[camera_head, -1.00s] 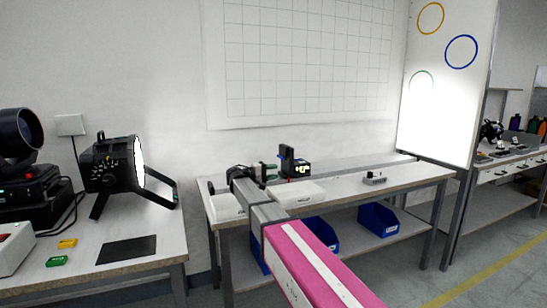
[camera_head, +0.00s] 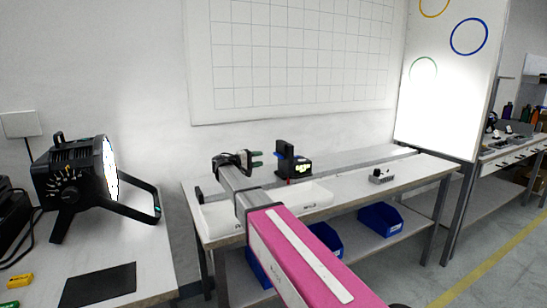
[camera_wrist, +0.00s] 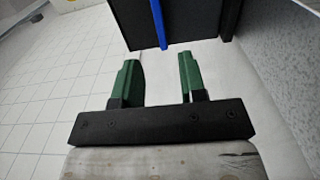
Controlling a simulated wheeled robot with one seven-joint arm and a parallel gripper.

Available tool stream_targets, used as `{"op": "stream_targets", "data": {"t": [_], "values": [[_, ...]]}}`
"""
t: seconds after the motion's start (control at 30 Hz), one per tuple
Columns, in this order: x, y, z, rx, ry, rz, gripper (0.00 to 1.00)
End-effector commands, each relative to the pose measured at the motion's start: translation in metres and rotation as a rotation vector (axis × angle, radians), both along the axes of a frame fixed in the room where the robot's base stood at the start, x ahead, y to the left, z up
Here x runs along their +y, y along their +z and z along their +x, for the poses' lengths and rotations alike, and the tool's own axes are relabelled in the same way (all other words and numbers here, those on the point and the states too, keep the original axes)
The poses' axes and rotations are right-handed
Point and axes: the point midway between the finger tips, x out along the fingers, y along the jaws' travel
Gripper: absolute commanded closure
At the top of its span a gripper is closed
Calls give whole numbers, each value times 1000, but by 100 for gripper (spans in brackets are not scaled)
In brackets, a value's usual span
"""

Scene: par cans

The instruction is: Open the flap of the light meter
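A dark body with a blue strip, apparently the light meter (camera_wrist: 185,20), fills the top of that view, just past the fingertips. I cannot make out the flap clearly or tell its position.
A small grey device (camera_head: 381,176) sits to the right. Blue bins (camera_head: 380,219) are on the shelf below. A lit stage lamp (camera_head: 78,180) stands on the left table.

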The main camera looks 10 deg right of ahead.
Motion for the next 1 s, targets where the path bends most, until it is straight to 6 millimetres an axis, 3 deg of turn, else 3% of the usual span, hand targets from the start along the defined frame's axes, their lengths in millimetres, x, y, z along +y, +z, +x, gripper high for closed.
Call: {"op": "stream_targets", "data": {"t": [0.2, 0.4, 0.6, 0.9, 0.93, 1.0], "values": [[-40, 0, 13, 0, -2, 0, 62], [-67, 0, 22, 0, -1, 0, 62], [-80, 0, 26, 0, 0, 0, 62], [-81, 0, 27, 0, 0, 0, 62], [-81, 0, 27, 0, 0, 0, 68], [-81, 0, 27, 0, 0, 0, 91]]}}
